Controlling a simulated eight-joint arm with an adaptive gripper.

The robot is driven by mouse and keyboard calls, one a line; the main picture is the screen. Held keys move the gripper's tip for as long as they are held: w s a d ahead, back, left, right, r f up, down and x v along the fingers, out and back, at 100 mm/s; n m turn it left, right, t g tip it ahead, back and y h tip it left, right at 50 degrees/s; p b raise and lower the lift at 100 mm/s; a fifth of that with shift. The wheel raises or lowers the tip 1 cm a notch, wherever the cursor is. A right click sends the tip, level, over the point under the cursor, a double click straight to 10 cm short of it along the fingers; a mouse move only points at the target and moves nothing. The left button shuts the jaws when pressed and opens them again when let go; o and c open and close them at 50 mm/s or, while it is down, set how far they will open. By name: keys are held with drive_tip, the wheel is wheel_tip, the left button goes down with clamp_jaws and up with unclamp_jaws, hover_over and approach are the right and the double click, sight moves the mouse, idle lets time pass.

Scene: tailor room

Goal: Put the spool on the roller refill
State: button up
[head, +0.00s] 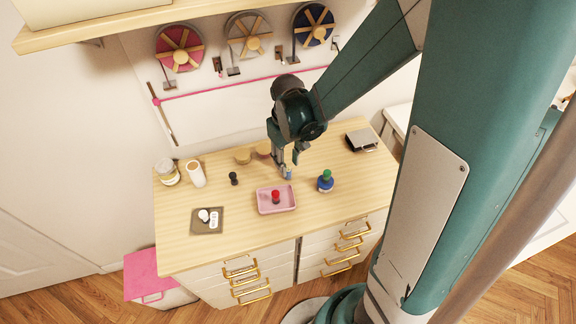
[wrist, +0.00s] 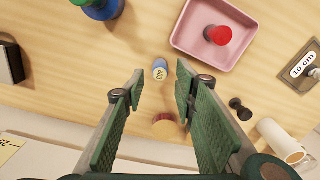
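A small blue cylinder with a pale labelled top, which looks like the spool (wrist: 160,69), stands on the wooden table. In the head view the spool (head: 289,174) is just below my gripper (head: 287,162). In the wrist view my gripper (wrist: 161,84) is open, with the spool showing in the gap between its fingertips. I cannot tell whether the fingers are level with it, and I see no contact. A white hollow roll, likely the roller refill (head: 196,174), stands upright at the table's left side. In the wrist view the roller refill (wrist: 276,146) is at the lower right.
A pink tray (head: 290,205) holding a red-topped item is in front of the spool. A blue and green item (head: 325,182) stands to its right. A jar (head: 168,172) stands left of the roll.

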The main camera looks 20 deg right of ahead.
sight(289, 170)
wheel_tip(289, 170, up, 8)
drive_tip(key=shift+p, duration=0.4)
drive_tip(key=shift+f, duration=0.1)
idle(0.7)
drive_tip(key=s+d+r+m+t, duration=0.2)
drive_tip(key=s+r+t, duration=0.5)
drive_tip(key=s+r, duration=0.6)
drive_tip(key=shift+s+r+m, duration=0.2)
drive_tip(key=shift+r+m, duration=0.2)
drive_tip(key=shift+r, duration=1.35)
drive_tip(key=shift+o, duration=0.4)
